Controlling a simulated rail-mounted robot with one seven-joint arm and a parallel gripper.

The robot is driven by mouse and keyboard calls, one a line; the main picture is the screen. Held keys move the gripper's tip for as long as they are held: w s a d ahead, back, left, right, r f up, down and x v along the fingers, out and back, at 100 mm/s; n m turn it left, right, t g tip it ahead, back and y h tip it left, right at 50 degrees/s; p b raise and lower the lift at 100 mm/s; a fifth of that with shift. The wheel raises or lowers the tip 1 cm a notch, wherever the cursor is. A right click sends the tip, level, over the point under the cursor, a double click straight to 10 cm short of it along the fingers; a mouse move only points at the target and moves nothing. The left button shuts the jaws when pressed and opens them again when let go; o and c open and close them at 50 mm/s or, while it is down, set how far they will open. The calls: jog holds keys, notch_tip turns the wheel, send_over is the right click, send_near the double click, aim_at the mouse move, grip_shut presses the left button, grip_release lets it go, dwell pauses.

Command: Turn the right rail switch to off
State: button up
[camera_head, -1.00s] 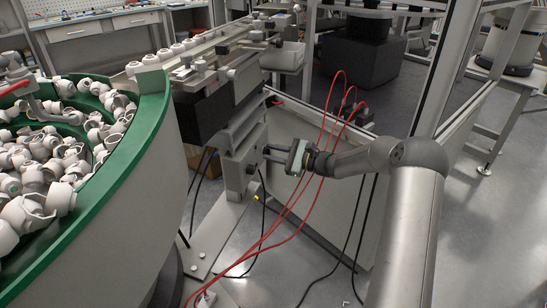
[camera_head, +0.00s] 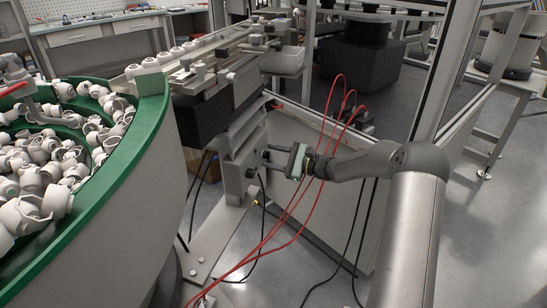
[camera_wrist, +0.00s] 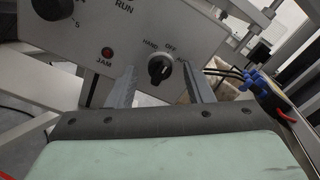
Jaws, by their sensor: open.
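The right rail switch (camera_wrist: 160,68) is a black rotary knob on a pale control panel (camera_wrist: 205,28) in the wrist view. The labels HAND, OFF and a partly covered third one run around its top from left to right. I cannot clearly tell which label its pointer faces. My gripper (camera_wrist: 158,72) is open, with one finger at the left of the knob and one at the right, both apart from it. In the head view my gripper (camera_head: 268,156) points left at the panel's box (camera_head: 238,174); the knob is not discernible there.
A red JAM lamp (camera_wrist: 107,52) and another black knob (camera_wrist: 52,8) are on the panel. Red hoses (camera_head: 297,205) hang by my wrist. The green-rimmed bowl (camera_head: 160,120) with white parts stands left. Dark cables and blue fittings (camera_wrist: 262,85) lie right of the panel.

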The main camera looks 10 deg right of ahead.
jog(key=p+v, duration=0.1)
jog(key=v, duration=1.6)
jog(key=shift+d, duration=0.15)
jog(key=shift+s, duration=0.15)
jog(key=s+a+r+n+g+h+p, duration=0.35)
jog(key=s+a+r+g+p, duration=0.2)
jog(key=s+a, duration=0.3)
jog(key=s+a+r+n+g+h+p, duration=0.3)
jog(key=s+a+r+n+g+p, duration=0.15)
jog(key=s+a+r, duration=0.35)
jog(key=s+r+n+h+p, duration=0.4)
jog(key=s+n, duration=0.1)
jog(key=s, duration=0.4)
jog(key=s+r+n+t+h+p, duration=0.1)
jog(key=s+r+n+h+p, duration=0.3)
jog(key=s, duration=0.6)
jog(key=shift+d+n+h, duration=0.25)
jog(key=shift+n+h, duration=0.1)
jog(key=shift+n, duration=0.05)
